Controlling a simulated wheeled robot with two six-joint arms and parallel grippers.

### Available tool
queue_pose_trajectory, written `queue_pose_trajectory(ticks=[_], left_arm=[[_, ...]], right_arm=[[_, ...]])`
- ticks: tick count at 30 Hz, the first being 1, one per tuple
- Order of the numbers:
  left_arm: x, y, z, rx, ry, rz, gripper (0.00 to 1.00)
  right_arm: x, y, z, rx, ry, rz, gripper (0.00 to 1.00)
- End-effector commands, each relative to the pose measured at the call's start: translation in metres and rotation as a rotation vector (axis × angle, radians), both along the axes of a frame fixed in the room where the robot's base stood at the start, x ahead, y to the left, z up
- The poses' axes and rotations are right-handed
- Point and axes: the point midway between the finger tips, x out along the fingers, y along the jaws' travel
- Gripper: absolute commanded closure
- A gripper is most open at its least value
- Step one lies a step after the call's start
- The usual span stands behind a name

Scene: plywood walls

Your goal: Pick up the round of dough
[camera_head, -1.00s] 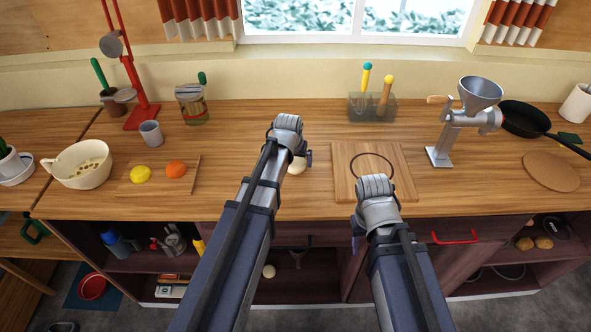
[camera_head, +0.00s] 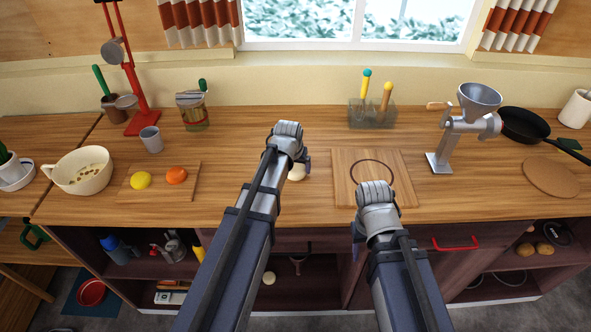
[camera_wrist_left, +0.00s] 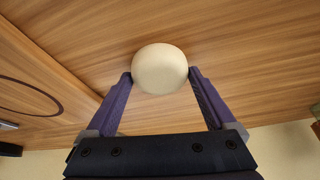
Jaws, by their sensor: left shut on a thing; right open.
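The round of dough (camera_wrist_left: 160,69) is a smooth cream ball. In the left wrist view it sits between the two fingertips of my left gripper (camera_wrist_left: 160,77), which is shut on it. In the head view the dough (camera_head: 297,173) shows partly behind my left wrist, at the counter left of the board; I cannot tell if it still touches the wood. My right gripper (camera_head: 357,238) is open, over the front edge of the counter by the board; its fingers are mostly hidden by the wrist.
A wooden board (camera_head: 345,185) with a dark ring drawn on it lies right of the dough. A grinder (camera_head: 455,130) and a black pan (camera_head: 524,123) stand further right. A small board (camera_head: 185,190) with a lemon and an orange is at left. The counter behind the dough is clear.

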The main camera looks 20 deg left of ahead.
Motion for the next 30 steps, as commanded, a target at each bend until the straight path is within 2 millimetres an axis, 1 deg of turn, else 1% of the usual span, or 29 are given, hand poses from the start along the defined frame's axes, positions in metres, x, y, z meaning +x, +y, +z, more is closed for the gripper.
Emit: queue_pose_trajectory(ticks=[5, 11, 14, 24, 27, 30], left_arm=[[0.0, 0.0, 0.003, 0.0, 0.0, 0.0, 0.71], [0.0, 0.0, 0.019, 0.0, 0.0, 0.0, 0.71], [0.0, 0.0, 0.032, 0.0, 0.0, 0.0, 0.71], [0.0, 0.0, 0.085, 0.0, 0.0, 0.0, 0.71], [0.0, 0.0, 0.096, 0.0, 0.0, 0.0, 0.71], [0.0, 0.0, 0.101, 0.0, 0.0, 0.0, 0.71]], right_arm=[[0.0, 0.0, 0.004, 0.0, 0.0, 0.0, 0.5], [0.0, 0.0, 0.019, 0.0, 0.0, 0.0, 0.5], [0.0, 0.0, 0.032, 0.0, 0.0, 0.0, 0.5], [0.0, 0.0, 0.085, 0.0, 0.0, 0.001, 0.5], [0.0, 0.0, 0.095, 0.0, 0.0, 0.002, 0.5], [0.0, 0.0, 0.101, 0.0, 0.0, 0.002, 0.5]])
